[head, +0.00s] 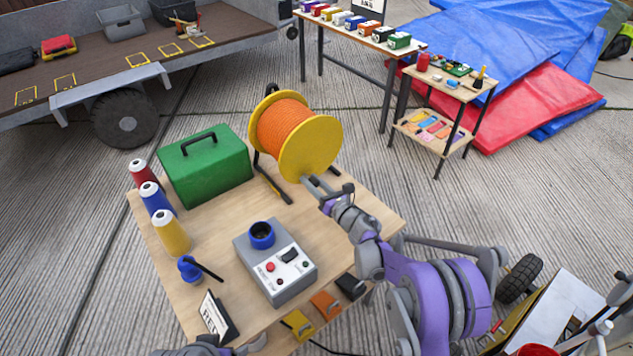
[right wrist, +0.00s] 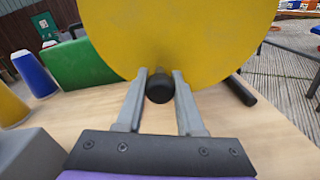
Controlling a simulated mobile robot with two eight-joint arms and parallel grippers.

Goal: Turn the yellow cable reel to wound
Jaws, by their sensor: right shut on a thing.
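The yellow cable reel (head: 318,152) stands at the back right of the wooden table on a dark frame, wound with orange cable (head: 276,125). Its yellow flange (right wrist: 180,35) fills the top of the right wrist view. My right gripper (head: 313,184) is at the lower edge of this flange. In the right wrist view its two fingers (right wrist: 160,88) are on either side of the reel's black handle knob (right wrist: 159,92), shut on it. A grey part of my left arm shows at the bottom edge of the head view; its jaw state is unclear.
A green box (head: 205,165) stands left of the reel. A grey control box (head: 275,268) with a blue cup-like top sits in front. The table (head: 205,235) is bare between them.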

